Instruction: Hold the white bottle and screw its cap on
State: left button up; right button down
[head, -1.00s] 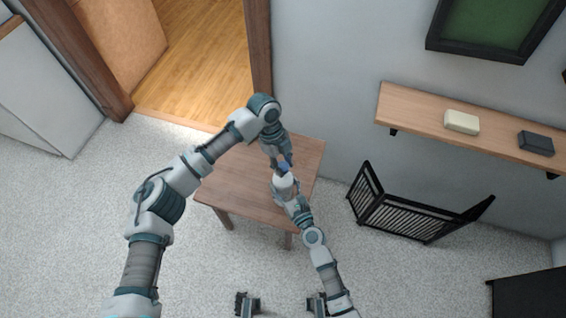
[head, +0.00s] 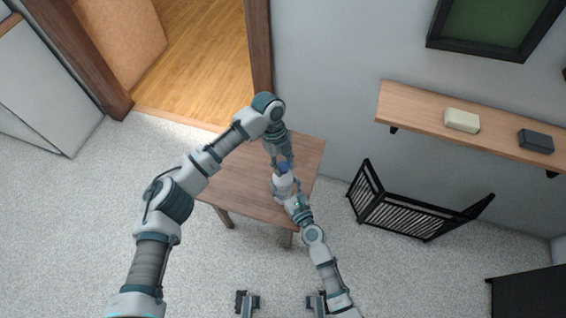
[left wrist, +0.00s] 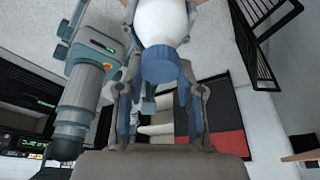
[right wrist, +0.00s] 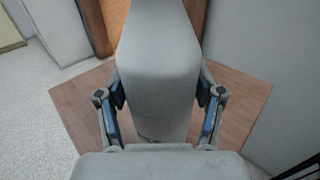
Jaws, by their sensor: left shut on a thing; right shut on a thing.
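The white bottle (left wrist: 160,18) shows large in the left wrist view, with the blue cap (left wrist: 160,66) at its neck end. The cap meets the neck there; how far it is threaded on cannot be seen. My left gripper (head: 284,160) comes from above and is shut on the blue cap (head: 285,167). My right gripper (head: 283,188) is shut on the bottle's body from the near side. In the right wrist view the bottle (right wrist: 160,60) fills the space between the fingers and looks pale grey. Bottle and cap are held over the table.
The brown wooden table (head: 235,178) lies below both grippers, its visible top bare. A black slatted rack (head: 405,215) stands to its right by the wall. A wall shelf (head: 405,108) holds a cream block (head: 461,121) and a dark block (head: 536,142).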

pick_arm(q)
jog(key=m+y, duration=0.1)
jog(key=m, duration=0.2)
jog(key=m+y, duration=0.1)
jog(key=m, duration=0.3)
jog(key=shift+m+g, duration=0.3)
jog(key=m+y, duration=0.1)
jog(key=m, duration=0.2)
jog(key=m+y, duration=0.1)
jog(key=m, duration=0.2)
jog(key=shift+w+a, duration=0.1)
jog(key=shift+a, duration=0.05)
jog(key=o, duration=0.9)
jog(key=shift+r, duration=2.25)
jog(key=shift+c, duration=0.2)
